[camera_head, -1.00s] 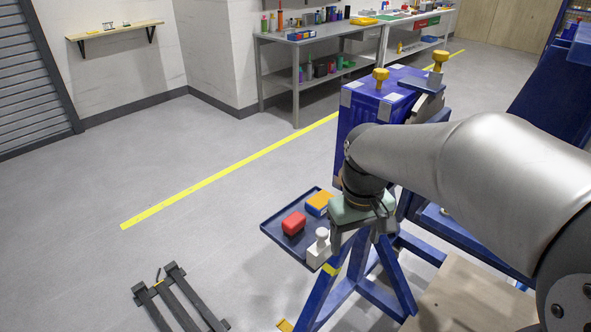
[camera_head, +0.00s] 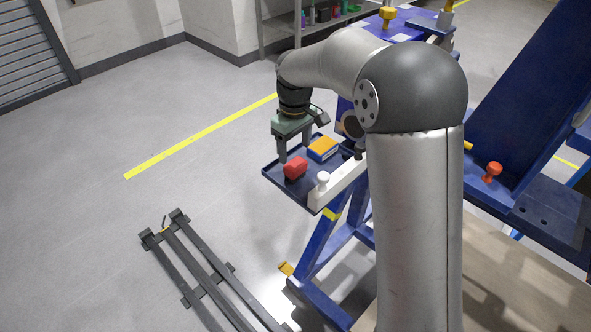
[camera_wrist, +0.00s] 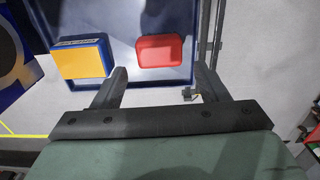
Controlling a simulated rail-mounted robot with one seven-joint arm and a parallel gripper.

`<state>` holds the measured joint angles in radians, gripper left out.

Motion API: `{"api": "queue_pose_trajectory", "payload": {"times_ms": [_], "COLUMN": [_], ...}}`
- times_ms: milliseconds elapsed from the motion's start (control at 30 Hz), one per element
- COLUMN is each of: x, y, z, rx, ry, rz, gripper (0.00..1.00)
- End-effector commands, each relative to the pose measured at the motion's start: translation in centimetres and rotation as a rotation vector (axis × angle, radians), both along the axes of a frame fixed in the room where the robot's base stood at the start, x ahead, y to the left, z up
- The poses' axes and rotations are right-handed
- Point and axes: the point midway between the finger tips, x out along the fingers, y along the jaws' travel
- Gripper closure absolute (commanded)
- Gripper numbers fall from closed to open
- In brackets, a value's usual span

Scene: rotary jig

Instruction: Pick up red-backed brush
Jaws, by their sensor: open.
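The red-backed brush (camera_head: 295,168) lies on the dark blue tray (camera_head: 278,185), towards its left side. In the wrist view the red back (camera_wrist: 160,51) shows from above, as a rounded block. My gripper (camera_head: 296,150) is open and empty, fingers down, above the tray close to the brush. In the wrist view the fingertips (camera_wrist: 161,73) stand wide apart, and the brush lies just beyond them, within their span. I see no contact. The brush's underside is hidden.
An orange-topped blue block (camera_head: 322,148) lies beside the brush; it also shows in the wrist view (camera_wrist: 82,58), near the left finger. A white tool with a round knob (camera_head: 323,182) sits at the tray's front right. Blue jig frames (camera_head: 325,245) stand below and right.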

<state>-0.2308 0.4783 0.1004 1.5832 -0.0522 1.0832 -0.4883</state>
Motion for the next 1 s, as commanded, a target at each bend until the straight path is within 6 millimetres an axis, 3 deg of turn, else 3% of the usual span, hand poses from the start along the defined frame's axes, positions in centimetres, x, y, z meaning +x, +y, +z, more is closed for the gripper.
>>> {"api": "queue_pose_trajectory", "payload": {"times_ms": [100, 367, 600, 933, 1000], "x": [-0.1, -0.1, -0.1, -0.1, -0.1], "y": [0.0, -0.1, -0.2, -0.2, -0.2], "z": [-1.9, -3.8, -7.3, -8.2, -8.2], "rx": [-0.001, 0.0, -0.001, 0.0, 0.0], "ry": [0.002, 0.001, 0.002, -0.001, -0.001], "rz": [0.0, -0.001, -0.002, -0.002, -0.001], "gripper": [0.33, 0.33, 0.33, 0.33, 0.49]}}
